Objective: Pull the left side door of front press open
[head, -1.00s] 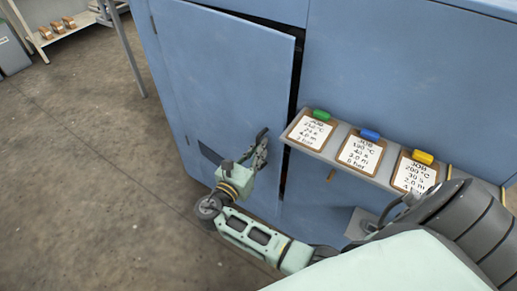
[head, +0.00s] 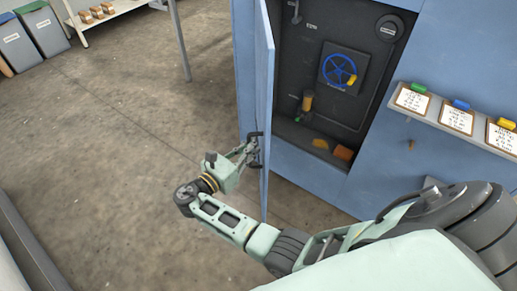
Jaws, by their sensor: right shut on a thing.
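The blue side door (head: 262,90) of the press stands swung wide open, seen nearly edge-on in the head view. My right gripper (head: 253,148) is at the door's outer face, shut on the door's dark handle (head: 256,135). The fingers partly hide the handle. The opened compartment (head: 318,100) of the blue press (head: 409,148) shows a dark inside with a blue handwheel (head: 338,66) and a few orange pieces at its bottom. My left gripper is not in view.
A shelf with several job cards (head: 456,115) juts from the press at the right. Bins (head: 43,40) and a rack (head: 118,8) with boxes stand at the far left. The concrete floor (head: 110,120) left of the door is clear.

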